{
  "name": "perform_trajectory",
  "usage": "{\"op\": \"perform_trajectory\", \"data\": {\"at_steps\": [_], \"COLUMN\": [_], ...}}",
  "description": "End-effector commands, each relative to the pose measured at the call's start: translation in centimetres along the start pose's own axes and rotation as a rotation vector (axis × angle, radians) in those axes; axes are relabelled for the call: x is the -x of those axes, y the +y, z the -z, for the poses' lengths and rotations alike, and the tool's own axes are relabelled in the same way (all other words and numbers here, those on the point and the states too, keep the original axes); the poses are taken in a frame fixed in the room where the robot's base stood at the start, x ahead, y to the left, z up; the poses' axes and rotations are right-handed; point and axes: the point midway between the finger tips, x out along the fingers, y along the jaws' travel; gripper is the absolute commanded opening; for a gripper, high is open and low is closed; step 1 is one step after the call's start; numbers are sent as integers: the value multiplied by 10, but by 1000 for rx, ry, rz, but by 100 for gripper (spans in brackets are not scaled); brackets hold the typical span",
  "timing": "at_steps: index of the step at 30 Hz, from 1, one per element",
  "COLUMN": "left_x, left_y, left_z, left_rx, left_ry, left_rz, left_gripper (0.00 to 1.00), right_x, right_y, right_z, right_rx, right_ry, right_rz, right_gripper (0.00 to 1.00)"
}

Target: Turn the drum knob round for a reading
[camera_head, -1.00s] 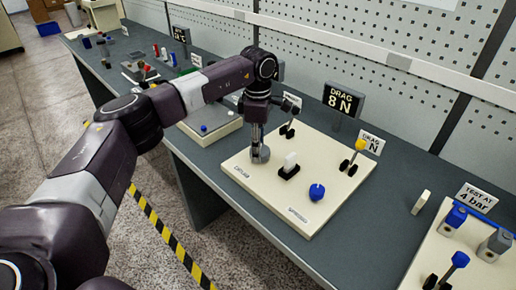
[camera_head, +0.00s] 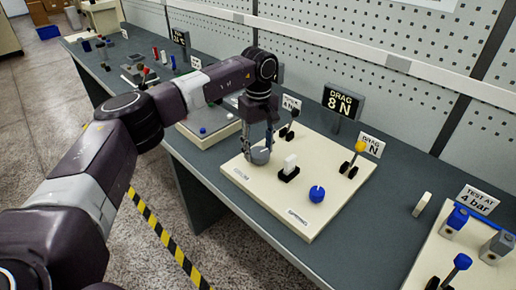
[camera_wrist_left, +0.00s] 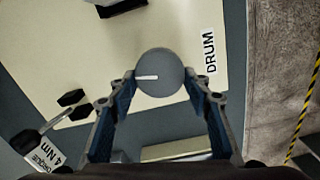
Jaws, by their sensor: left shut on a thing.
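The drum knob (camera_head: 259,156) is a round grey knob on the cream panel (camera_head: 262,199), beside the DRUM label (camera_head: 241,174). In the left wrist view the knob (camera_wrist_left: 160,77) shows a white pointer line, which runs left from about its middle. My left gripper (camera_head: 260,150) comes down over the knob from above. Its two blue-padded fingers, seen in the left wrist view (camera_wrist_left: 160,84), are shut on the knob's sides. The knob still sits on the panel. My right gripper is not in view.
On the panel stand a white rocker switch (camera_head: 290,162), a blue knob (camera_head: 317,194), a yellow-tipped lever (camera_head: 360,147) and a black lever (camera_head: 294,114). A DRAG 8 N sign (camera_head: 343,101) stands behind. Another panel (camera_head: 433,250) with blue-topped parts is at right.

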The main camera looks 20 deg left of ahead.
Motion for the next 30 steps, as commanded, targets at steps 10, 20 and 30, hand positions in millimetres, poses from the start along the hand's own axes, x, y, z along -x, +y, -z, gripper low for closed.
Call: {"op": "perform_trajectory", "data": {"at_steps": [10,20,30], "left_x": [5,5,4], "left_y": [4,4,3], "left_z": [2,2,2], "left_rx": [-123,-142,-142], "left_ry": [7,7,6], "left_rz": [-13,-13,-9], "left_gripper": [21,21,61], "right_x": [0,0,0], "right_y": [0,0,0], "right_z": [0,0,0], "right_rx": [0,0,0], "right_ry": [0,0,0], "right_rz": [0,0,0], "right_gripper": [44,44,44]}}
